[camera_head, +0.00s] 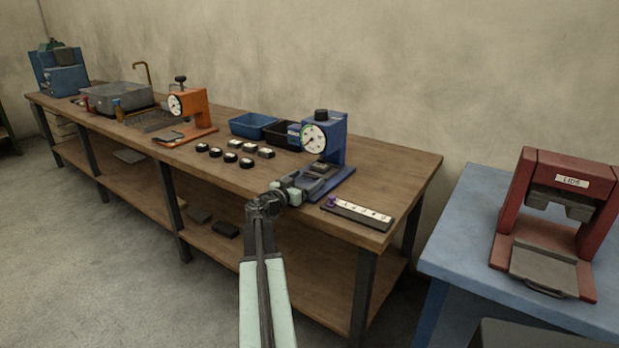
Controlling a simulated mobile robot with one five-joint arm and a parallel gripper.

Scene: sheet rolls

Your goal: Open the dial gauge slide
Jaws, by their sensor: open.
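A blue stand with a round white dial gauge (314,138) and a black knob on top is at the right part of the wooden bench. A dark grey slide (322,171) sits low on its base, under the dial. My gripper (302,186) is open, at the front left of that base, close to the slide. The jaws are small in view, and I cannot tell whether they touch the slide. A second, orange stand with a dial (176,105) is farther left on the bench.
Several small black-and-white pieces (231,157) lie left of my gripper. A blue bin (253,125) and a dark bin (283,135) stand behind them. A numbered strip (358,213) lies at the front right. A red press (565,215) stands on the blue table (455,240).

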